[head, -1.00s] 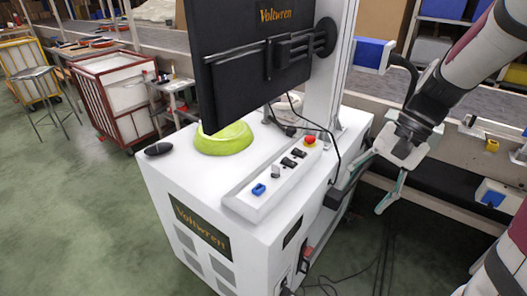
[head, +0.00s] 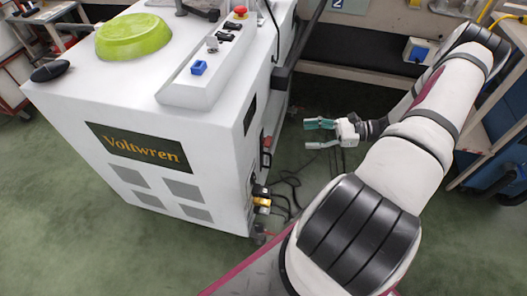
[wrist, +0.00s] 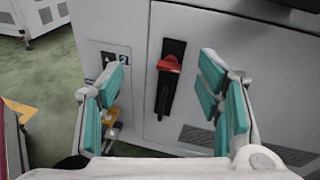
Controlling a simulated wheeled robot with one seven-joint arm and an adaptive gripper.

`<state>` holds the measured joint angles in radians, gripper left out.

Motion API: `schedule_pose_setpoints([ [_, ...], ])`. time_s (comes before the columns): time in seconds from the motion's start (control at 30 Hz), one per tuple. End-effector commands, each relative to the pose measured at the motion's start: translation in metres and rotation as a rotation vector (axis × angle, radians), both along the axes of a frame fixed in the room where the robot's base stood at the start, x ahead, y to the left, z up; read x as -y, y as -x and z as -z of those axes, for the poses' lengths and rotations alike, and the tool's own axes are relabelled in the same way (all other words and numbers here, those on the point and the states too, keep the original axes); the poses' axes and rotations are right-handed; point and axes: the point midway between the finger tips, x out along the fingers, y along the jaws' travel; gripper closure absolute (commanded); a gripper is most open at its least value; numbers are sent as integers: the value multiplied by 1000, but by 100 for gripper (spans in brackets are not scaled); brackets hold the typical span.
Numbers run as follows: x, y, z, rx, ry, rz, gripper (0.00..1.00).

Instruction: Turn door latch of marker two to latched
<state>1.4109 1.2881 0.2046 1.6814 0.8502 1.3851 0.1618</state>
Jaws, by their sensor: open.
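The door latch shows in the wrist view as a red handle (wrist: 169,65) on an upright black plate, on a grey cabinet door. A small label marked 2 (wrist: 124,58) sits left of it. In the head view the red latch handle (head: 266,141) is on the right side of the white Voltwren cabinet (head: 60,120). My gripper (head: 311,134) is open and empty, right of the latch, with its green-padded fingers pointing at the cabinet. In the wrist view the latch lies between the two fingers of my gripper (wrist: 158,86), beyond their tips and apparently untouched.
A yellow plug or connector (head: 262,201) with black cables (head: 290,182) sits low on the cabinet side. Green floor (head: 110,245) is open in front.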

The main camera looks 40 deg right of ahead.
Motion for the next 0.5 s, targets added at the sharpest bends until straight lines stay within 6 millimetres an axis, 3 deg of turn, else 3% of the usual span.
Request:
schedule_pose_setpoints([
  [0.03, 5, 5, 25, 8, -47, 56, 40],
  [0.2, 17, 15, 64, 29, -143, 181, 40],
  [0.5, 12, 8, 75, 38, -176, 221, 40],
])
